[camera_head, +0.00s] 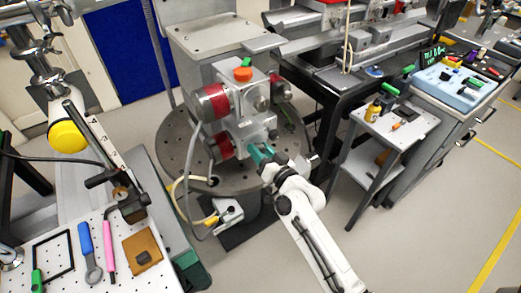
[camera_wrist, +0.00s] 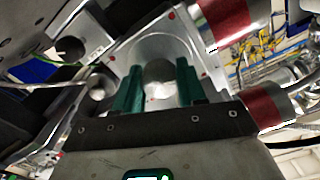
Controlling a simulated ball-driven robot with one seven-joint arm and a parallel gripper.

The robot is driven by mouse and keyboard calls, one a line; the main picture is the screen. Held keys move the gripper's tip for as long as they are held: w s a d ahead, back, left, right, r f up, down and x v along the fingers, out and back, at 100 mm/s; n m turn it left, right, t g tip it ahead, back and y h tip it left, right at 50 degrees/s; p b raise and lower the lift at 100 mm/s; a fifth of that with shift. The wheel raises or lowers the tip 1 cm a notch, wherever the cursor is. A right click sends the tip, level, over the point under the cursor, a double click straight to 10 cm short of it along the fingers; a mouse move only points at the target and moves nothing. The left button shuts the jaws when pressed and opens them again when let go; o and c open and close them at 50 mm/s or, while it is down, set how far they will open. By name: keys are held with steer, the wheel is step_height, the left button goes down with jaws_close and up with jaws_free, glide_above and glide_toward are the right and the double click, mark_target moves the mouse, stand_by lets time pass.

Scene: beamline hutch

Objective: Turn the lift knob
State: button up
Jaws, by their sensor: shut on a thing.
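My gripper (camera_head: 261,155) reaches the front of the metal stage assembly (camera_head: 257,127) in the head view. In the wrist view, the two green fingers of my gripper (camera_wrist: 159,88) stand on either side of a dark grey round knob (camera_wrist: 159,71), which I take to be the lift knob. The gripper is shut on it. The knob sits in front of a pale metal plate (camera_wrist: 185,45). In the head view the fingers and wrist hide the knob. No mark showing how far it is turned is visible.
The assembly stands on a round perforated base (camera_head: 176,150). It carries an orange knob (camera_head: 243,74) on top and red-banded cylinders (camera_head: 211,103) at its left. A pegboard bench (camera_head: 62,235) with tools is at lower left. A small cart (camera_head: 395,122) stands at right.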

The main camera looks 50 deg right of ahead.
steer(key=m, duration=0.4)
steer(key=shift+m+p, duration=0.3)
steer(key=shift+p, duration=0.05)
steer(key=m, duration=0.3)
steer(key=shift+m+p, duration=0.35)
steer(key=shift+m, duration=0.05)
steer(key=m, duration=0.3)
steer(key=shift+p, duration=0.35)
steer(key=shift+f+m+p, duration=0.1)
steer(key=shift+m+p, duration=0.25)
steer(key=shift+m, duration=1.65)
steer(key=o, duration=1)
steer(key=shift+o, duration=0.2)
steer(key=shift+s, duration=0.1)
